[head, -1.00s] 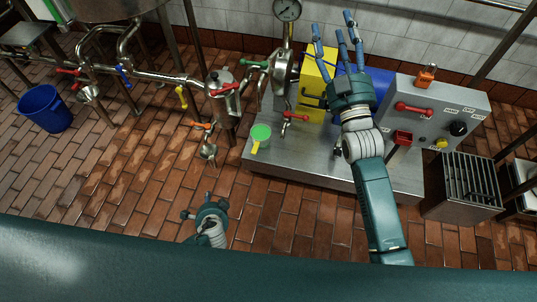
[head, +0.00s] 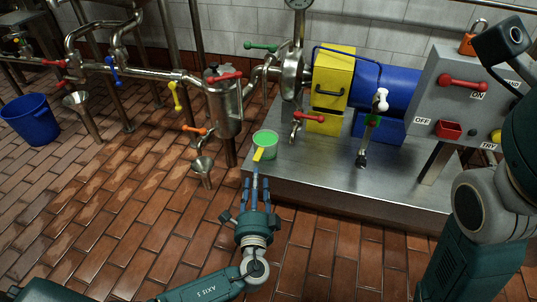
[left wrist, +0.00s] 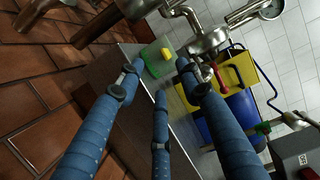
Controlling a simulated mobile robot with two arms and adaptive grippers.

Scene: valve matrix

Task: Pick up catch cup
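The catch cup is a green cup (head: 265,142) with a yellow handle, standing upright near the front left edge of the steel platform in the head view. It also shows in the left wrist view as a green cup (left wrist: 152,63), beyond the fingers. My left gripper (head: 256,176) is just in front of the cup, fingers pointing at its handle side. In the left wrist view my left gripper (left wrist: 158,78) has its three fingers spread with nothing between them. Whether a fingertip touches the cup I cannot tell. My right arm is at the right edge; its fingers are out of view.
The steel platform (head: 330,185) carries a pump with a red-handled valve (head: 305,115), a yellow guard (head: 333,75) and a blue motor (head: 385,85). A grey control box (head: 440,110) stands right. A blue bucket (head: 30,120) stands far left.

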